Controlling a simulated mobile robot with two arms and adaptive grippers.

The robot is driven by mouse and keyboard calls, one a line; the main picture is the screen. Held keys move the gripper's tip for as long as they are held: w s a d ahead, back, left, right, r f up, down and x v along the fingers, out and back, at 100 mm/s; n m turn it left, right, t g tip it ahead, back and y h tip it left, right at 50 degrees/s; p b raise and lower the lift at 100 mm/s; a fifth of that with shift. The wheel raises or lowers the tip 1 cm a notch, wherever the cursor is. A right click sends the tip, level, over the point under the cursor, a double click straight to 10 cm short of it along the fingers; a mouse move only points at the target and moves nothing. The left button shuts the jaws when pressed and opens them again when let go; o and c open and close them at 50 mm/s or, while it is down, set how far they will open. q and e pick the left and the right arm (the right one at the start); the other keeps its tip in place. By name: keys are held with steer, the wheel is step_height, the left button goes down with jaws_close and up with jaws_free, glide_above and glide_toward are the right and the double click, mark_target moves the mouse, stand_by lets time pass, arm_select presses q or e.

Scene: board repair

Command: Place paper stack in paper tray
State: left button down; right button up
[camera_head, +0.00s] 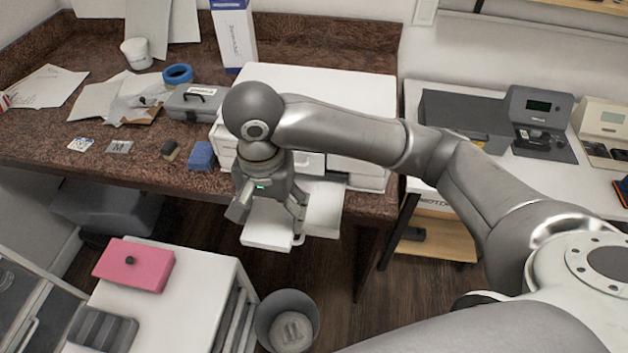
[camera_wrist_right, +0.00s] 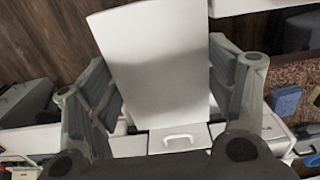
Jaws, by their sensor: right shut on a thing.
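The white paper stack (camera_head: 266,232) is between the fingers of my right gripper (camera_head: 272,215), in front of the printer. In the right wrist view the stack (camera_wrist_right: 155,62) is a pale slab between the two fingers (camera_wrist_right: 168,95), which are shut on it. The white paper tray (camera_head: 324,208) is pulled out from the printer's front. Its handle shows in the right wrist view, just past the stack's end, on the tray front (camera_wrist_right: 150,142). The stack overlaps the left part of the tray in the head view; I cannot tell whether they touch. My left gripper is out of view.
The white printer (camera_head: 350,95) stands on the brown desk (camera_head: 110,170), partly behind my right arm. A blue box (camera_head: 202,155) lies left of it. A grey bin (camera_head: 287,320) and a white cabinet (camera_head: 190,285) with a pink box (camera_head: 135,265) stand in front.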

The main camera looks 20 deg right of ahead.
steer(key=w+d+f, duration=0.2)
steer(key=w, duration=0.1)
steer(key=w+d, duration=0.1)
steer(key=w, duration=0.1)
steer(key=shift+w+d+f, duration=0.15)
steer(key=shift+f, duration=0.25)
steer(key=w+d+f, duration=0.2)
steer(key=f, duration=0.1)
steer(key=w+d+f, duration=0.1)
steer(key=f, duration=0.1)
steer(key=shift+w, duration=0.35)
steer(key=shift+w+f+p, duration=0.1)
steer(key=shift+f+p, duration=0.1)
steer(key=shift+p, duration=0.1)
steer(key=shift+w+d+f, duration=0.15)
steer(key=shift+w+f, duration=0.05)
steer(key=shift+f, duration=0.1)
steer(key=f, duration=0.1)
steer(key=f+p, duration=0.1)
steer(key=f, duration=0.1)
steer(key=shift+w+d+f, duration=0.15)
steer(key=shift+d+f, duration=0.05)
steer(key=shift+f, duration=0.05)
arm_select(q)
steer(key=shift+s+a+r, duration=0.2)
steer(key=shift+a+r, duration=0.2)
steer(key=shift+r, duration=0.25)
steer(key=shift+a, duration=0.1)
